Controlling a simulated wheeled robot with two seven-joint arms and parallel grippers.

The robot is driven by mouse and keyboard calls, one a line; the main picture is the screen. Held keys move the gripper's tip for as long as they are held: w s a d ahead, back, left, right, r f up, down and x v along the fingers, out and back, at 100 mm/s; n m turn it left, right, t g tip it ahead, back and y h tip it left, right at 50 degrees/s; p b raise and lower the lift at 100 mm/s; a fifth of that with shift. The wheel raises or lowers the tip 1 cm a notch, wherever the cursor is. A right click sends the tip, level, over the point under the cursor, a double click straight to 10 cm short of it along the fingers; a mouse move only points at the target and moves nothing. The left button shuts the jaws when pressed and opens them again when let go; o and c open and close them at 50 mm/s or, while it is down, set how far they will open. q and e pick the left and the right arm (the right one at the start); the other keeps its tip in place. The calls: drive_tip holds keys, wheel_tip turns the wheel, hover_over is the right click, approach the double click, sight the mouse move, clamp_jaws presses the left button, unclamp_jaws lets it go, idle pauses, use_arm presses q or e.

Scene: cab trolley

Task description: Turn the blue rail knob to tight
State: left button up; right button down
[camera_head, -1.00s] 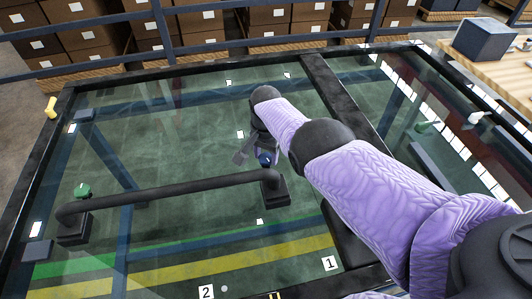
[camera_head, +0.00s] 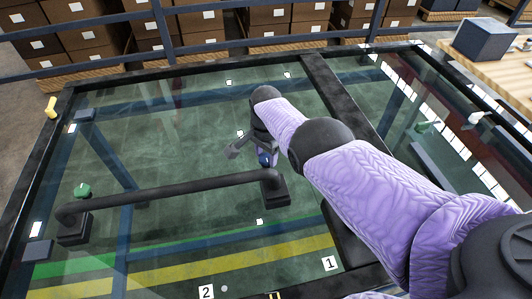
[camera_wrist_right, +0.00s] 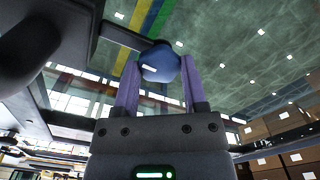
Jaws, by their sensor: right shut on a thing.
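The blue rail knob (camera_head: 265,160) sits on the right end mount of a dark rail (camera_head: 165,193). My right gripper (camera_head: 268,157) reaches it from the upper right, partly hiding it. In the right wrist view, the blue knob (camera_wrist_right: 160,62) sits between the two purple fingers of my right gripper (camera_wrist_right: 160,76), which are shut on it. A pale mark shows on the knob's near side. I cannot read a tight or loose setting. My left gripper is not in view.
The rail lies over a glass panel with a dark frame (camera_head: 310,70). Labels 2 (camera_head: 206,292) and 1 (camera_head: 329,263) are at the front. A yellow handle (camera_head: 51,107) is at left, a wooden table (camera_head: 500,75) at right.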

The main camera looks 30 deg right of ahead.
sight(266, 157)
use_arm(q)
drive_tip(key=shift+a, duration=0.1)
use_arm(e)
drive_tip(key=shift+r, duration=0.1)
drive_tip(key=shift+c, duration=0.7)
unclamp_jaws()
drive_tip(key=shift+r, duration=0.15)
use_arm(q)
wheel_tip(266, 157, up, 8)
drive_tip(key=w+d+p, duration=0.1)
drive_tip(key=p, duration=0.6)
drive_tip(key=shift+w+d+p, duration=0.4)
use_arm(e)
wheel_tip(266, 157, up, 10)
drive_tip(key=shift+f, duration=0.25)
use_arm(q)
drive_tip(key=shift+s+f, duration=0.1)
